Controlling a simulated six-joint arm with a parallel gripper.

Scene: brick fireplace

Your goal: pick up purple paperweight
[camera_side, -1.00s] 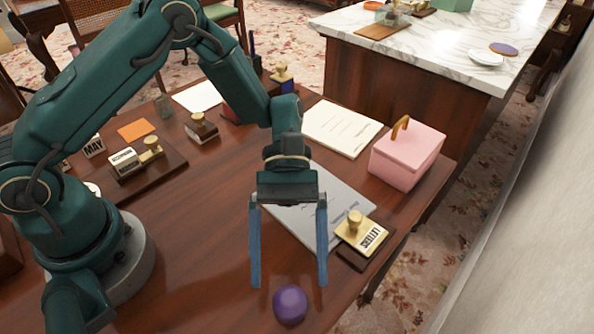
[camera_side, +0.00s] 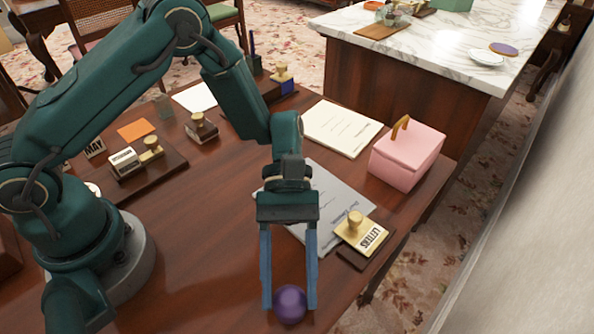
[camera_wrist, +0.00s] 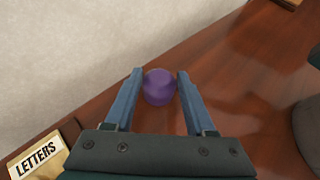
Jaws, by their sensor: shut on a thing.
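The purple paperweight (camera_side: 290,305) is a smooth, rounded piece at the front of the brown wooden desk in the side view. My gripper (camera_side: 289,300) points down with its two blue fingers on either side of it, shut on it. In the wrist view the paperweight (camera_wrist: 159,88) sits between the tips of my gripper (camera_wrist: 158,85). I cannot see its underside, and it looks to be at desk level.
A gold LETTERS stamp (camera_side: 356,238) on a dark block stands right of my gripper, near the desk edge. Behind it are a pink box (camera_side: 407,158) and papers (camera_side: 341,128). Other stamps (camera_side: 150,149) stand to the left. The desk left of the gripper is bare.

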